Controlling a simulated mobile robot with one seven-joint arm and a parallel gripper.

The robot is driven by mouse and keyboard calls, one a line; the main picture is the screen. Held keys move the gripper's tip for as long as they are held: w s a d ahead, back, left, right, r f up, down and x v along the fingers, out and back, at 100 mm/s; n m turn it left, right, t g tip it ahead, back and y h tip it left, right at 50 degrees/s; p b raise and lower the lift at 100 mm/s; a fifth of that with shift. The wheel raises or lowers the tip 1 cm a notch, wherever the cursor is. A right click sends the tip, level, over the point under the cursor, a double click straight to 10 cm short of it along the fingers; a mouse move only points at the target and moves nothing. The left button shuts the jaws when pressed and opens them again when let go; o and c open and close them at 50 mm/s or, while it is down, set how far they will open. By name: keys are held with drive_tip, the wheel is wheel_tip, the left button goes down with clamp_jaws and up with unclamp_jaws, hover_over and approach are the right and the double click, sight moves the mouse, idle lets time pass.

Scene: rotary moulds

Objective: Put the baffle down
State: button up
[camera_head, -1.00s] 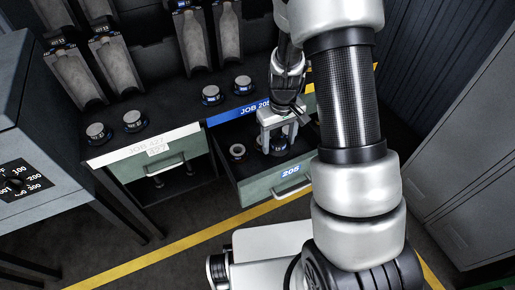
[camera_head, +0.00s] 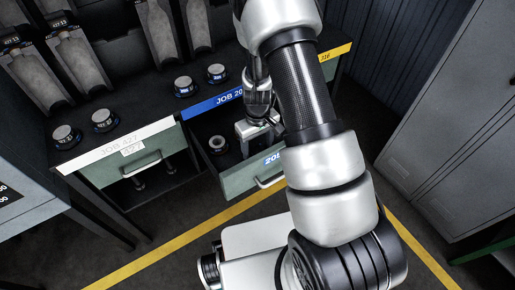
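My gripper (camera_head: 256,146) points down into the open green drawer (camera_head: 238,181) labelled 205, under the blue JOB 205 strip. Its left finger shows, but my arm covers the right side and much of what lies below the fingers. I cannot make out the baffle in or under the fingers, or whether they are closed on it. A small grey ring-shaped piece (camera_head: 217,144) stands in the drawer, left of the gripper and apart from it.
Two round metal pieces stand on the bench behind the drawer (camera_head: 184,86) (camera_head: 217,73). Two more stand on the left, above the JOB 427 drawer (camera_head: 122,171). Tall mould halves (camera_head: 86,68) lean at the back. Grey lockers (camera_head: 450,130) stand at right.

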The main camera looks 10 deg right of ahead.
drive_tip(key=shift+f, duration=0.1)
drive_tip(key=o, duration=1.3)
